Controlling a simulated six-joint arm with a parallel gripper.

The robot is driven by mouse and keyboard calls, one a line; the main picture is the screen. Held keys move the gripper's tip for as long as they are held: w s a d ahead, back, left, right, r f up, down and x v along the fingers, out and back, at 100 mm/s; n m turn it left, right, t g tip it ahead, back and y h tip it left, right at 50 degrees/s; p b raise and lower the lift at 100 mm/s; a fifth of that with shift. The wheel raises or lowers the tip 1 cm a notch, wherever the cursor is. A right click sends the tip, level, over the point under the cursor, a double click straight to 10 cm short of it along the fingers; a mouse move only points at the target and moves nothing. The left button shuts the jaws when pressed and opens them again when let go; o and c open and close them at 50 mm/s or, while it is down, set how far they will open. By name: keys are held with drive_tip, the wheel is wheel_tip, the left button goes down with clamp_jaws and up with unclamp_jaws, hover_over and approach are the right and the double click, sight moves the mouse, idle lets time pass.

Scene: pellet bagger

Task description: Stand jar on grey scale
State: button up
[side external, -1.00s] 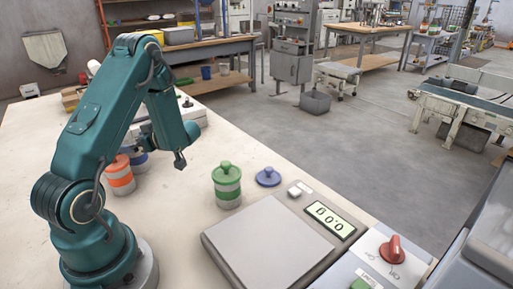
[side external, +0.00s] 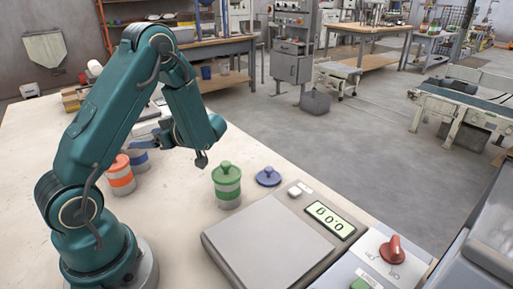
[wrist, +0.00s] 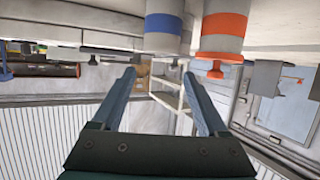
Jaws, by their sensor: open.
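The grey scale (side external: 265,243) lies at the front right of the bench, its plate empty. A green-banded jar (side external: 227,187) with a green knobbed lid stands upright behind it. An orange-banded jar (side external: 120,176) and a blue-banded jar (side external: 139,161) stand at the left, the blue one partly hidden by my arm. The wrist view is upside down and shows the blue-banded jar (wrist: 164,25) and the lidded orange-banded jar (wrist: 225,28). My gripper (wrist: 158,73) is open and empty, pointing level towards them. In the side view, my gripper (side external: 147,143) is near the blue-banded jar.
A blue knobbed lid (side external: 268,177) lies on the bench beside the scale. The scale has a lit display (side external: 330,220). A red knob (side external: 391,249) is on a panel at the right. The bench between my arm and the green-banded jar is clear.

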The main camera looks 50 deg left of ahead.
sight(135, 150)
idle(0.4)
wheel_tip(135, 150, up, 5)
drive_tip(key=shift+t, duration=0.3)
drive_tip(key=f, duration=0.5)
drive_tip(key=s+a+f, duration=0.1)
drive_tip(key=f, duration=0.2)
drive_tip(key=shift+a+f, duration=0.1)
drive_tip(key=shift+f, duration=0.1)
drive_tip(key=shift+x, duration=3.4)
drive_tip(key=shift+w, duration=0.1)
clamp_jaws()
